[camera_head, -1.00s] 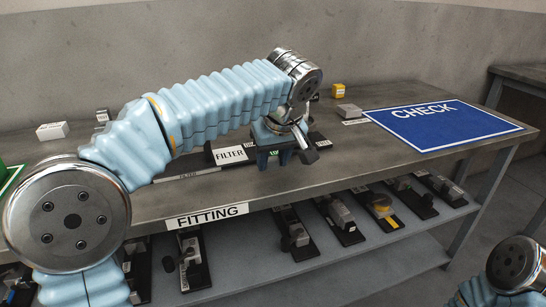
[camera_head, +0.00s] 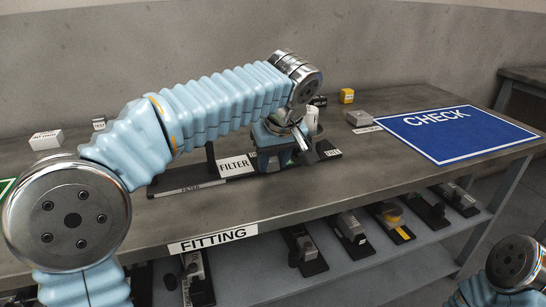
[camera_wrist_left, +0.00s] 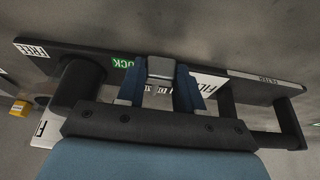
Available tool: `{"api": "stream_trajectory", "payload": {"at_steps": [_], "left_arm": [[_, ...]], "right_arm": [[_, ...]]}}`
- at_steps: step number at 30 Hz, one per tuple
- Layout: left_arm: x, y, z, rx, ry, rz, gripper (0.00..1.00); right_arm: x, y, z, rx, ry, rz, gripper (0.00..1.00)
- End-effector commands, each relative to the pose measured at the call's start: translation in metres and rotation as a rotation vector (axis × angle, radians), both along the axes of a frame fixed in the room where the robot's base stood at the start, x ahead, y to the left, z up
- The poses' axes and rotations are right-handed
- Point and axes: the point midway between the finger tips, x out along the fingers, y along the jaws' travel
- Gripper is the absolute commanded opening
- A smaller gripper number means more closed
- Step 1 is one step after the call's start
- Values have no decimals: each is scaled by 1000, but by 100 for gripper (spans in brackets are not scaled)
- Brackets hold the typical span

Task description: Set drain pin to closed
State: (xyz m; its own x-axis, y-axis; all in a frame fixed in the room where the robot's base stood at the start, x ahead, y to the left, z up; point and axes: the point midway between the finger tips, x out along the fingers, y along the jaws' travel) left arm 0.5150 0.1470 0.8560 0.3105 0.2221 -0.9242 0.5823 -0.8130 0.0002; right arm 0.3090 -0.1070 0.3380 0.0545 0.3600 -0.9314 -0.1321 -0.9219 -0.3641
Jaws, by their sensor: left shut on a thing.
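My left gripper (camera_head: 285,158) is over the black pallet board (camera_head: 190,186) on the bench, low and close to it. In the left wrist view, its two blue fingers (camera_wrist_left: 160,88) are shut on a small grey block (camera_wrist_left: 161,68), which may be the drain pin; its label is not readable. The board (camera_wrist_left: 215,72) lies across that view, with a green-lettered label (camera_wrist_left: 123,63) beside the left finger. A white FILTER label (camera_head: 235,167) shows beside the gripper in the head view. The gripper hides much of the board's middle, and I cannot tell the pin's setting. My right gripper is out of view.
A blue CHECK mat (camera_head: 455,132) lies at the right of the bench. A grey block (camera_head: 359,118), a yellow block (camera_head: 347,96) and a white cylinder (camera_head: 311,118) stand behind the gripper. Several parts sit on the lower shelf (camera_head: 345,270). The bench front between board and mat is bare.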

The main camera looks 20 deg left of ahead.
Motion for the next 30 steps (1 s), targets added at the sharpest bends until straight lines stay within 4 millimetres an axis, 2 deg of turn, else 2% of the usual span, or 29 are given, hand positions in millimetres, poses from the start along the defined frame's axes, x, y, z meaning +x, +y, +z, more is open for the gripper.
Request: {"api": "stream_trajectory", "payload": {"at_steps": [3, 4, 9, 17, 20, 23, 30], "left_arm": [[0, 0, 1, 0, -1, -1, 0], [0, 0, 1, 0, -1, -1, 39], [0, 0, 1, 0, -1, -1, 62], [0, 0, 1, 0, -1, -1, 62], [-2, -2, 7, 0, -2, -2, 62], [-6, -6, 22, -1, -4, -3, 62], [-25, -19, 78, -1, -3, -3, 62]], "right_arm": [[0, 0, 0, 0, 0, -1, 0], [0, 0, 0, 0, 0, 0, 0], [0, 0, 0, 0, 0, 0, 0], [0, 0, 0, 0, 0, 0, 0], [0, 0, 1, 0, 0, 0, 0], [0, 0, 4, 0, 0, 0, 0], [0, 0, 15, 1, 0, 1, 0]]}}
